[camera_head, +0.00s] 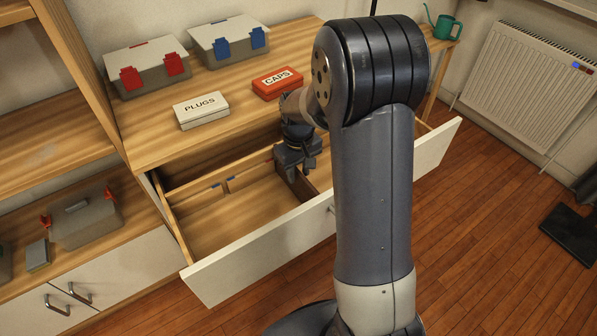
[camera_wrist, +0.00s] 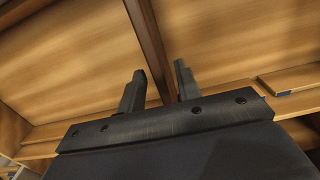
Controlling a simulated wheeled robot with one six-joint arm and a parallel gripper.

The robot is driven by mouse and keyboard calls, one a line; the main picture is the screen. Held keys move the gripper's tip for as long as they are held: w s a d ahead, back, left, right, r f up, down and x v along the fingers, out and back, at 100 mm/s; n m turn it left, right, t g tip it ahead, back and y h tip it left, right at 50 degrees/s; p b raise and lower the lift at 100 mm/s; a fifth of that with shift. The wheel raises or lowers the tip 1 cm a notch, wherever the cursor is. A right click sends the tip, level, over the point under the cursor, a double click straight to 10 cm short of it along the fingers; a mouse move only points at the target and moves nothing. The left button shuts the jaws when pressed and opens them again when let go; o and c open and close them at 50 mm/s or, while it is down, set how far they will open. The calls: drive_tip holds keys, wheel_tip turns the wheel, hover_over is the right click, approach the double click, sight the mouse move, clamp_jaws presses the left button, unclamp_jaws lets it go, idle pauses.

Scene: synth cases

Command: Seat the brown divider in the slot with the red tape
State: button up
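The brown divider (camera_wrist: 149,40) is a dark strip running across the light wood in the wrist view. In the head view a dark brown piece (camera_head: 304,188) shows below my gripper (camera_head: 296,170), inside the open drawer (camera_head: 240,262). In the wrist view the two fingers of my gripper (camera_wrist: 160,80) stand apart, on either side of the divider's near end. Light wood shows between the divider and the fingers, so they look open. Whether the divider sits in a slot is hidden.
On the top above the drawer stand a PLUGS box (camera_head: 201,110), a red CAPS box (camera_head: 277,83) and two grey cases with red (camera_head: 146,66) and blue (camera_head: 228,41) latches. The drawer's left part is clear. A low cabinet (camera_head: 110,262) stands at left.

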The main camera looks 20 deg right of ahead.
wheel_tip(320, 180, up, 11)
drive_tip(key=p, duration=0.1)
drive_tip(key=shift+r+p, duration=0.15)
drive_tip(key=shift+p, duration=0.2)
wheel_tip(320, 180, down, 12)
drive_tip(key=shift+s+f+b, duration=0.1)
drive_tip(key=shift+b, duration=1)
drive_tip(key=shift+r, duration=0.35)
drive_tip(key=shift+r+p, duration=0.4)
drive_tip(key=shift+r, duration=1.25)
drive_tip(key=shift+f, duration=0.1)
